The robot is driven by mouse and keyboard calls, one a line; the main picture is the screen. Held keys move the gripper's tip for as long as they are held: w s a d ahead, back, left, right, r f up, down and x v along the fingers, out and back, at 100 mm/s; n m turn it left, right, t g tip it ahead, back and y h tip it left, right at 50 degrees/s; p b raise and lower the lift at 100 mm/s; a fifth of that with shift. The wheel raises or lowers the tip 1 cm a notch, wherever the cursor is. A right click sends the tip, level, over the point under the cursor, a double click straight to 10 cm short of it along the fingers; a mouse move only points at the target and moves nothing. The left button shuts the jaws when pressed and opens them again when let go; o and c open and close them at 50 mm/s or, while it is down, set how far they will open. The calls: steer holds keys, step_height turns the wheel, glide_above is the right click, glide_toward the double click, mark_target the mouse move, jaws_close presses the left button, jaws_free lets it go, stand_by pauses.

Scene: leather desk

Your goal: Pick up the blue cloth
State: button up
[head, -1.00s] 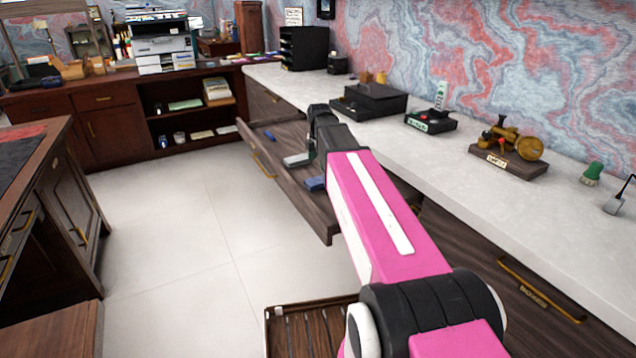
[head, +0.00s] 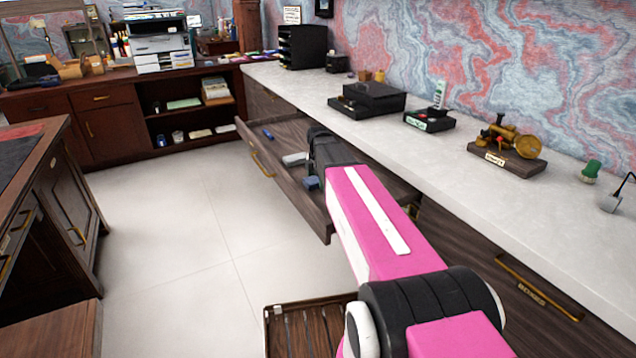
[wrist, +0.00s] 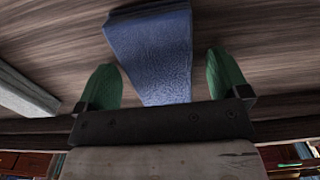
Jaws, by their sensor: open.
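The blue cloth (wrist: 150,55) lies on the wooden bottom of the open drawer (head: 285,185). In the wrist view it is a folded blue strip that runs from the top edge down behind the dark gripper body. My gripper (wrist: 164,75) is open, with one green finger on each side of the cloth and a gap on both sides. In the head view a small part of the cloth (head: 312,183) shows just below my gripper; my arm hides the rest.
A pale grey block-like thing (head: 294,159) lies in the drawer to the left of the cloth, and a small blue item (head: 268,134) lies farther back. The drawer's front wall and the pale counter (head: 400,140) flank my arm. The floor (head: 190,240) is clear.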

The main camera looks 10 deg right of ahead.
mark_target(318, 178)
steer(key=shift+c, duration=0.3)
steer(key=c, duration=0.9)
steer(key=shift+c, duration=0.2)
steer(key=shift+r, duration=0.15)
steer(key=shift+r, duration=0.65)
step_height(318, 178, up, 3)
steer(key=shift+f, duration=0.2)
steer(key=s+a+r, duration=0.1)
steer(key=a+r, duration=0.1)
steer(key=a, duration=0.1)
steer(key=s+a+r, duration=0.1)
steer(key=a+r, duration=0.1)
steer(key=a, duration=0.2)
steer(key=s+a+r, duration=0.1)
steer(key=a+r, duration=0.2)
steer(key=a, duration=0.1)
steer(key=shift+a, duration=0.15)
steer(key=shift+o, duration=0.3)
steer(key=shift+s, duration=0.1)
